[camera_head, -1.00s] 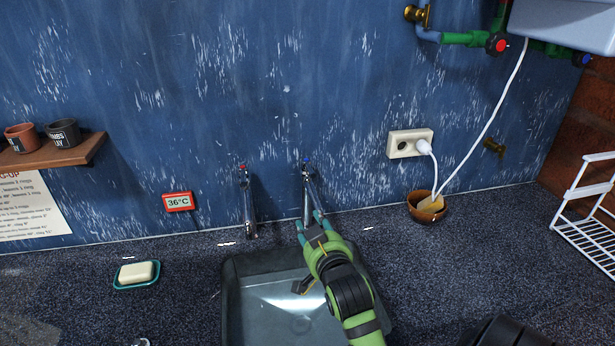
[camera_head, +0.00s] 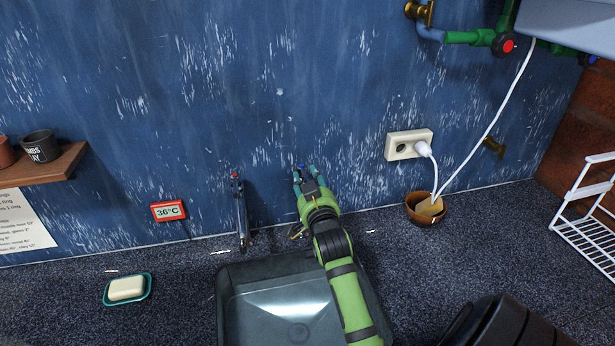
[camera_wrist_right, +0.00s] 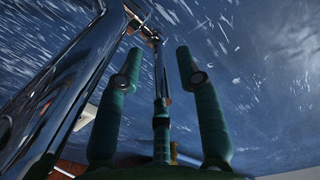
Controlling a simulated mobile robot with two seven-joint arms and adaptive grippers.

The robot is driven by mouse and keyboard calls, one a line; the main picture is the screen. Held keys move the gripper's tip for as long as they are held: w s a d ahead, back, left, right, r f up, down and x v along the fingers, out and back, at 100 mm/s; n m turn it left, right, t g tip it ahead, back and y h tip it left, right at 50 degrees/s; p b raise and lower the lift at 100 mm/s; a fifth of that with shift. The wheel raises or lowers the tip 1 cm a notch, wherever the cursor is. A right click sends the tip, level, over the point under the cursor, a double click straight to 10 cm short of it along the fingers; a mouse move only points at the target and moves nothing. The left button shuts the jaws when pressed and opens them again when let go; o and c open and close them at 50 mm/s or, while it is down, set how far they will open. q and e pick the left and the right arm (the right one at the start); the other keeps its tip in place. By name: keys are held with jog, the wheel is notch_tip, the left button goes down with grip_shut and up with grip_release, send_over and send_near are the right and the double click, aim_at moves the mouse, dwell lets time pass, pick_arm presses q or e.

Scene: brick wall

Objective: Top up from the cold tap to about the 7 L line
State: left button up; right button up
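The cold tap (camera_head: 302,167) with a blue mark on top stands on the wall side of the sink; its spout is mostly hidden by my right gripper. My right gripper (camera_head: 305,178) is at the top of this tap, its two teal fingers on either side of the blue mark. In the right wrist view the fingers (camera_wrist_right: 158,75) are apart, with chrome tap parts (camera_wrist_right: 50,95) close by. I cannot tell whether they touch the handle. The grey sink (camera_head: 232,300) lies below; its water level and any litre line cannot be read. My left gripper is not in view.
The red-marked tap (camera_head: 240,210) stands left of the cold one. A red 36°C display (camera_head: 168,210), soap dish (camera_head: 148,291), brown bowl (camera_head: 424,212) with a cord, wall socket (camera_head: 408,145) and white rack (camera_head: 590,215) surround the sink. The counter front left is clear.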

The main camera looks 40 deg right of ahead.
jog(key=shift+r, duration=0.1)
grip_shut()
jog(key=shift+d+r, duration=0.1)
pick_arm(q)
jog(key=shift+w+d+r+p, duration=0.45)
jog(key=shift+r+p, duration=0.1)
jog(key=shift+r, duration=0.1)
pick_arm(e)
jog(key=shift+s+d+n+t+y, duration=0.15)
jog(key=shift+d+n+t+y, duration=0.2)
jog(key=shift+n+y, duration=0.35)
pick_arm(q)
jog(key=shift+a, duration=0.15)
pick_arm(e)
jog(key=shift+a+r, duration=0.1)
jog(key=shift+a, duration=0.05)
grip_release()
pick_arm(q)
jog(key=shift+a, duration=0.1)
